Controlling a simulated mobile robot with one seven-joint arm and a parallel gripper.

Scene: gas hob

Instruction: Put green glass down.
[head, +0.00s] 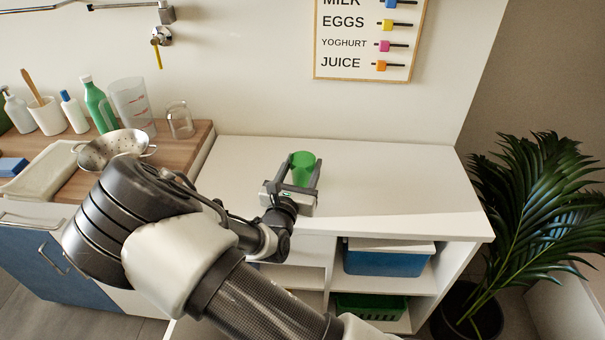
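The green glass (303,166) is upright at the white counter top (390,180), near its left part. My gripper (300,180) reaches it from the front, with one finger on each side of the glass. The fingers look closed on it, though the contact is small in the picture. The lower part of the glass is hidden behind the gripper, so I cannot tell whether its base touches the counter.
A wooden worktop (190,140) on the left holds a colander (112,148), a measuring jug (132,105), a clear glass (180,120) and several bottles. A potted plant (535,215) stands right of the counter. The counter right of the glass is clear. A blue box (385,262) sits on the shelf below.

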